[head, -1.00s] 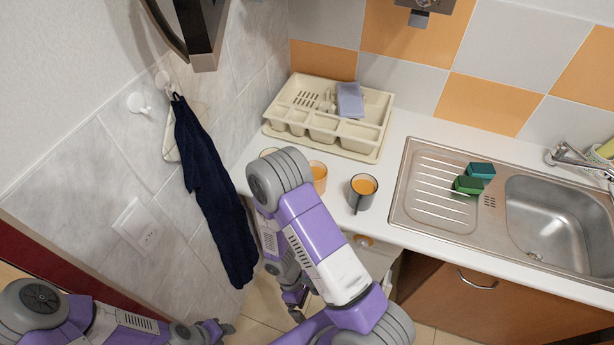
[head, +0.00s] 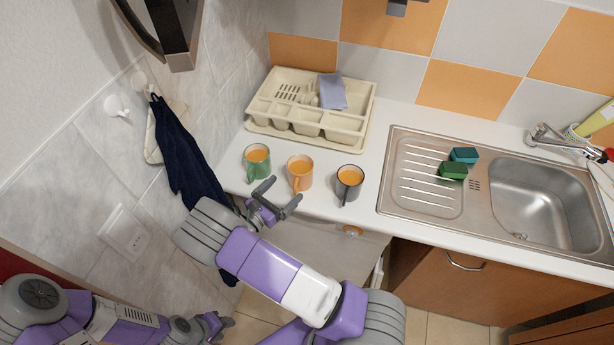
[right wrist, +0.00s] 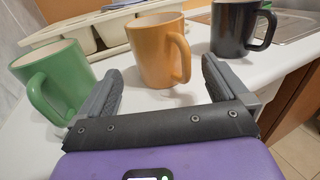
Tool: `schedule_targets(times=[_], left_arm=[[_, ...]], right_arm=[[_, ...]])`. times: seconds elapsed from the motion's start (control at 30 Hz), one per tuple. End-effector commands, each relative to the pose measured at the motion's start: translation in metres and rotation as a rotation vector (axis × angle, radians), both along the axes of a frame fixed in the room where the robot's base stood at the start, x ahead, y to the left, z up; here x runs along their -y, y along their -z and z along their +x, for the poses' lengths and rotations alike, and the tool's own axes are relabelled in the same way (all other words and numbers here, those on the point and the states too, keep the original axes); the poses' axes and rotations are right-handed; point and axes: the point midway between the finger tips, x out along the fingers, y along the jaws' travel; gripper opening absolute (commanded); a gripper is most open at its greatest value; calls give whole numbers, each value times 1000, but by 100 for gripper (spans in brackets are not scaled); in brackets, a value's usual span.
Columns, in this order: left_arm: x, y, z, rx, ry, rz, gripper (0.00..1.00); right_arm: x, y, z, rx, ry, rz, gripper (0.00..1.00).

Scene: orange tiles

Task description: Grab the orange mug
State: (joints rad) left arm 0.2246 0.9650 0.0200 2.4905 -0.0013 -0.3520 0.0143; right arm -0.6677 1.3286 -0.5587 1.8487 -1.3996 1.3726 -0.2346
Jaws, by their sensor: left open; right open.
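The orange mug (head: 299,174) stands upright on the white counter between a green mug (head: 257,161) and a dark grey mug (head: 348,184). In the right wrist view the orange mug (right wrist: 158,50) is ahead, between the lines of my two fingers, with its handle to the right. My right gripper (head: 278,196) is open and empty at the counter's front edge, just short of the orange mug and apart from it. It also shows in the right wrist view (right wrist: 160,82). My left gripper (head: 216,324) is open, low at the left, away from the counter.
A cream dish rack (head: 357,130) with a blue-grey cloth stands behind the mugs. A steel sink (head: 415,207) with green sponges (head: 454,170) is to the right. A dark towel (head: 185,155) hangs on the left wall. Bare counter lies between the grey mug and sink.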

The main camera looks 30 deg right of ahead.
Motion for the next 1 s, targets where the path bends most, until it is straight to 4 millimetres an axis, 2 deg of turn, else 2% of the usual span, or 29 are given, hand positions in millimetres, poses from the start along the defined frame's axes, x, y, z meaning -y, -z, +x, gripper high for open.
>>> schedule_targets(times=[0.43,0.57,0.77,0.87,1.0], left_arm=[[0,-4,0,1,0,0,43],[0,-4,0,1,0,0,43],[0,-4,0,1,0,0,43],[0,-4,0,1,0,0,43],[0,-4,0,0,0,0,43]], right_arm=[[57,0,20,0,6,1,100],[66,0,23,-1,4,2,100],[66,0,23,-1,4,3,100],[66,0,23,-1,4,3,88],[66,0,23,-1,4,3,66]])
